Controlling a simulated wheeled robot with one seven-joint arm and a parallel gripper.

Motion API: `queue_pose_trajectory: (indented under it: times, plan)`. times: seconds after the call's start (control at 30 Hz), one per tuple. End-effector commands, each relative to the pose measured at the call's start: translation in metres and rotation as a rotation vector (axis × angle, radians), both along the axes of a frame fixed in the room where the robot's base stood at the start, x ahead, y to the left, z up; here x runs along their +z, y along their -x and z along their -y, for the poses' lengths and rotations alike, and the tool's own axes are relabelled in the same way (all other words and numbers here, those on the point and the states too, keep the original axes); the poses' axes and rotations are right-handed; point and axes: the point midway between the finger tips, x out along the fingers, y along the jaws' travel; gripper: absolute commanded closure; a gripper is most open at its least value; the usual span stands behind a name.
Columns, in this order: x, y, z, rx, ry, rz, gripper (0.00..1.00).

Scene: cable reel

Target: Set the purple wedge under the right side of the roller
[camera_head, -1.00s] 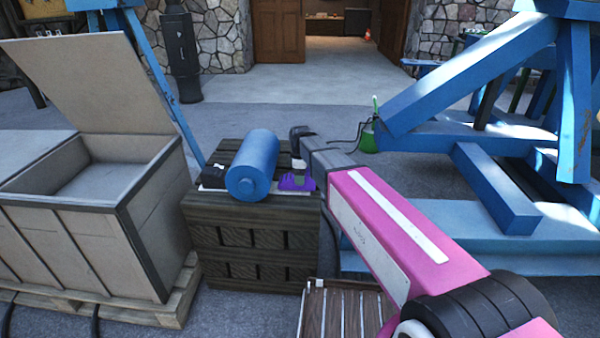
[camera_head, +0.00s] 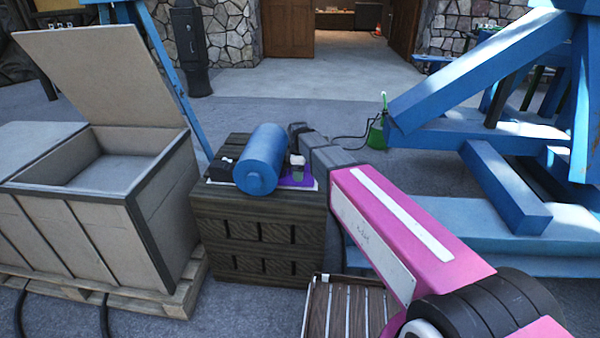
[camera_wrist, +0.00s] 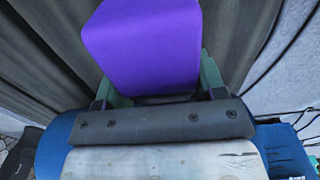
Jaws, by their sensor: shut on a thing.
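The blue roller (camera_head: 262,158) lies on a wooden crate-like block, its round end toward me. The purple wedge (camera_head: 299,180) is close at the roller's right side, low down by the block's top; a gap or contact with the roller cannot be told. My gripper (camera_head: 297,167) is over the wedge and shut on it. In the wrist view the purple wedge (camera_wrist: 145,45) sits between the green fingers of my gripper (camera_wrist: 158,88). A blue rounded surface, seemingly the roller (camera_wrist: 55,150), shows behind the gripper body there. The wedge's underside is hidden.
A dark wedge-like piece (camera_head: 222,170) sits at the roller's left. The dark wooden block (camera_head: 258,235) carries these things. An open-lidded grey crate (camera_head: 100,220) stands left. A large blue frame (camera_head: 470,140) stands right. A slatted wooden piece (camera_head: 345,308) is in front.

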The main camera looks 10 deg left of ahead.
Motion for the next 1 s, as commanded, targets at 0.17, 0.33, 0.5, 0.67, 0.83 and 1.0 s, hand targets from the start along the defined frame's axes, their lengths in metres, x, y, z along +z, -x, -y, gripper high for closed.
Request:
queue_pose_trajectory:
  times: [0.17, 0.33, 0.5, 0.67, 0.83, 1.0]
  plan:
    - [0.0, 0.0, 0.0, 0.0, 0.0, 0.0, 0.23]
    - [0.0, 0.0, 0.0, 0.0, 0.0, 0.0, 0.06]
    - [0.0, 0.0, 0.0, 0.0, 0.0, 0.0, 0.06]
    - [0.011, 0.0, 0.0, 0.0, 0.0, 0.001, 0.06]
    - [0.037, 0.0, 0.0, 0.0, -0.001, 0.002, 0.06]
    - [0.067, 0.0, 0.0, 0.0, -0.001, 0.002, 0.06]
